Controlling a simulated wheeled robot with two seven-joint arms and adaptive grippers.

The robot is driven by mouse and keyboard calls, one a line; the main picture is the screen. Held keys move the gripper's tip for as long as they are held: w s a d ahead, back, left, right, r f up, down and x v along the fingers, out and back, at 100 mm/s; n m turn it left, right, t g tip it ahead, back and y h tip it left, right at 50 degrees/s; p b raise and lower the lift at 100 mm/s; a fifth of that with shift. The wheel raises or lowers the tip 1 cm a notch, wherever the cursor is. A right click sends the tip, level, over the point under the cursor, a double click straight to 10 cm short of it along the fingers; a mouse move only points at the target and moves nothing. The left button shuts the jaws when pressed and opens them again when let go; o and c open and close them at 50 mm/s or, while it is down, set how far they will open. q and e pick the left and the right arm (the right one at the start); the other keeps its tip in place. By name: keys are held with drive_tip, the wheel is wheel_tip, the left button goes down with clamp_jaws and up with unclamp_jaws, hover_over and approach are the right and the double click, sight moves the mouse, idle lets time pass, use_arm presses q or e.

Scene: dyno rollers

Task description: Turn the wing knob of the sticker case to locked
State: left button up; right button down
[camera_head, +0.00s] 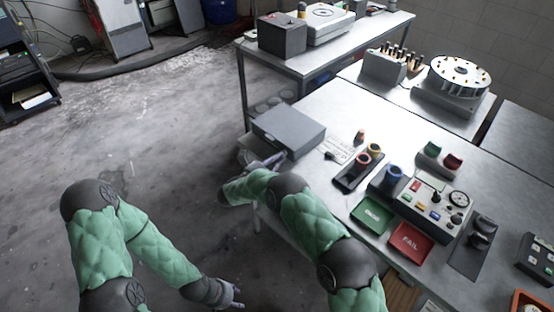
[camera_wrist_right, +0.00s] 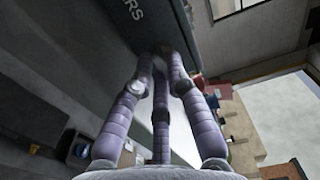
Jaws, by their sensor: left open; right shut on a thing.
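The sticker case (camera_head: 290,124) is a closed grey box at the left edge of the workbench. My right gripper (camera_head: 268,161) is at the case's front side. In the right wrist view its purple fingers (camera_wrist_right: 160,62) close together against that face, shut on the wing knob, which they almost wholly hide. I cannot tell which way the knob points. My left gripper (camera_head: 236,292) is open and empty, low over the floor and away from the bench.
Right of the case are a paper sheet (camera_head: 338,147), a dark tray with rings (camera_head: 350,181), a green tray (camera_head: 371,214), a red FAIL tray (camera_head: 410,240) and a control box (camera_head: 434,207). A rotary unit (camera_head: 458,82) stands farther back.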

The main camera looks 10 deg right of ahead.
drive_tip(key=c, duration=1.2)
unclamp_jaws()
